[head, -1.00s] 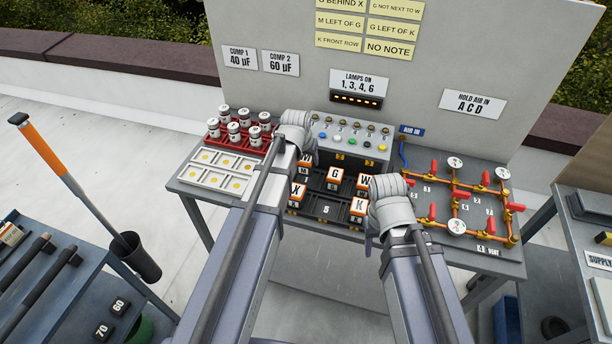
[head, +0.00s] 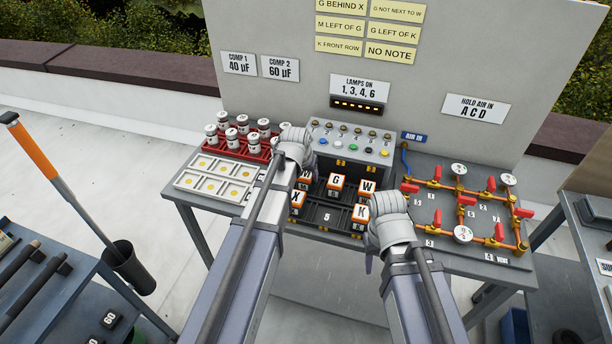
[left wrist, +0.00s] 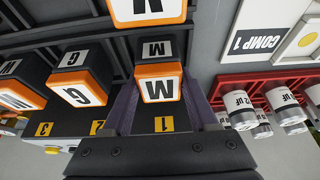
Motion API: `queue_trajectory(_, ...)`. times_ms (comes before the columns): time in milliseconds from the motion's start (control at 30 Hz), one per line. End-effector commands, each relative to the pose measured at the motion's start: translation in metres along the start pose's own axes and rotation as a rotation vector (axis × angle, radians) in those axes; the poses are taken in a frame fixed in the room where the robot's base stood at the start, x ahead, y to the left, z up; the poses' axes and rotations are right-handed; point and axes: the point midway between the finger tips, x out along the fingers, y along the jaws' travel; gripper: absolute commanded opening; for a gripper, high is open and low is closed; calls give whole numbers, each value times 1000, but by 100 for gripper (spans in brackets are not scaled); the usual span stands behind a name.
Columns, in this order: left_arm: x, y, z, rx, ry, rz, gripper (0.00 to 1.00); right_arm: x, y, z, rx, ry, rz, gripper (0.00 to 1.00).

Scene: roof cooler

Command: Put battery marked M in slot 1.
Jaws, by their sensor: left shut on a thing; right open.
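The battery marked M (left wrist: 160,88), a block with an orange-edged white top, stands between the fingers of my left gripper (left wrist: 158,95), which is shut on it. In the left wrist view it is at the yellow tag 1 of slot 1 (left wrist: 165,124). It looks upright and about level with its neighbours; I cannot tell whether it touches the slot floor. In the head view the M battery (head: 305,176) is partly hidden by my left gripper (head: 297,158). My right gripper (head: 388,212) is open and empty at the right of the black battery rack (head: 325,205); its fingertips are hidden.
Batteries G (head: 336,181), W (head: 367,187), X (head: 297,198) and K (head: 360,212) stand in the rack close around. A red rack of canisters (head: 240,146) is left, the lamp panel (head: 350,140) behind, brass pipes with red valves (head: 460,200) right.

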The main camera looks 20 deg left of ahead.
Motion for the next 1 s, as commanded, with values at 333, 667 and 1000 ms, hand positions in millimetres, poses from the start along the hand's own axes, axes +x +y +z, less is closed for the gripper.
queue_trajectory(333, 0, 0, 0, 0, 0, 0, 89, 0, 0, 0, 0, 0, 0, 50)
queue_trajectory(667, -4, 0, -1, 0, 0, 0, 89, -4, 0, 0, 0, 0, 0, 50)
queue_trajectory(1000, -41, 0, -2, 0, 0, 0, 89, -38, 4, 2, 0, 0, 0, 50)
